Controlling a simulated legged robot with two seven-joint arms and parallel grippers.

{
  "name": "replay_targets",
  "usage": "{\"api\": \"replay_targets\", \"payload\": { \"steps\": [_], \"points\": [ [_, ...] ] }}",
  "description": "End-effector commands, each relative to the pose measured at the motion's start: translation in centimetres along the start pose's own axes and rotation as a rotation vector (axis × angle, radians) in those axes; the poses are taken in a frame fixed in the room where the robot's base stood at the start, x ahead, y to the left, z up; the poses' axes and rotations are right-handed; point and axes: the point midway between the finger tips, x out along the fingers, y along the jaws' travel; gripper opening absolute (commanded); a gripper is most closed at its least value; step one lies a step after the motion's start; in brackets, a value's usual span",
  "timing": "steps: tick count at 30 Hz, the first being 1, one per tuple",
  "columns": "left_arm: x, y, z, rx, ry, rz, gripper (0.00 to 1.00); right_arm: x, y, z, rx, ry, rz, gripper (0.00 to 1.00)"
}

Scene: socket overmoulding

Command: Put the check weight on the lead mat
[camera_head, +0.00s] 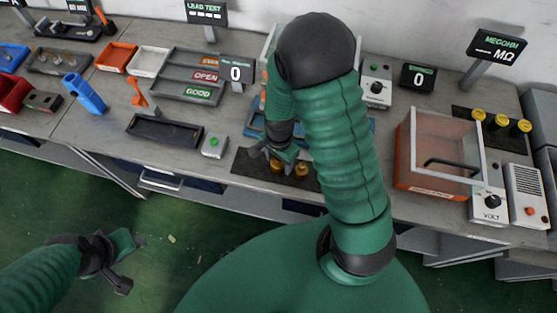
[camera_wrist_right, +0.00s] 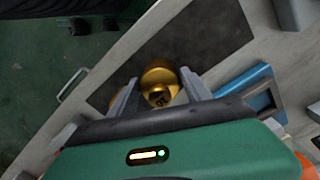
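A brass check weight (camera_wrist_right: 160,78) with a small knob stands on a dark mat (camera_wrist_right: 210,32), which may be the lead mat. The mat (camera_head: 243,165) also shows at the bench's front edge in the head view. My right gripper (camera_head: 277,158) is over it, pointing down. In the right wrist view, my right gripper (camera_wrist_right: 158,90) is open, with a finger either side of the brass weight and gaps visible. Two brass shapes (camera_head: 301,170) show below the gripper in the head view; my arm partly hides this area. My left gripper (camera_head: 122,265) hangs over the green floor, its opening unclear.
A green-button box (camera_head: 214,146) and a dark tray (camera_head: 165,131) lie left of the mat. A blue tray (camera_wrist_right: 246,88) is close by in the wrist view. A clear-lidded orange box (camera_head: 440,150) stands right. My right arm hides the bench behind it.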

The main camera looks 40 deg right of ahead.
Motion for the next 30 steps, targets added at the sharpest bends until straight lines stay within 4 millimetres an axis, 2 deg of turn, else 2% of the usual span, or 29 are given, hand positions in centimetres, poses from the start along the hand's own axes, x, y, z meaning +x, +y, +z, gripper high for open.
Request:
{"api": "replay_targets", "payload": {
  "steps": [2, 10, 13, 17, 24, 30],
  "points": [
    [0.0, 0.0, 0.0, 0.000, 0.000, 0.000, 0.49, 0.0, 0.0, 0.0, 0.000, 0.000, 0.000, 0.68],
    [-0.1, 0.0, 0.0, 0.000, 0.000, 0.000, 0.49, -0.1, 0.0, 0.0, 0.000, 0.000, 0.000, 0.68],
    [-0.2, 0.0, 0.0, 0.000, 0.000, 0.000, 0.49, -0.8, -0.1, -0.1, 0.000, 0.002, -0.003, 0.68],
    [-0.5, 0.0, -0.1, 0.000, 0.000, 0.000, 0.49, -3.4, -0.2, 0.0, -0.001, 0.002, -0.006, 0.68],
    [-1.3, 0.0, -0.3, 0.000, 0.000, 0.000, 0.49, -9.6, -0.2, 0.0, -0.002, 0.002, -0.006, 0.68],
    [-1.5, 0.0, -0.3, 0.000, 0.000, 0.000, 0.49, -12.0, -0.1, 0.1, -0.013, 0.001, -0.003, 0.68]
  ]
}}
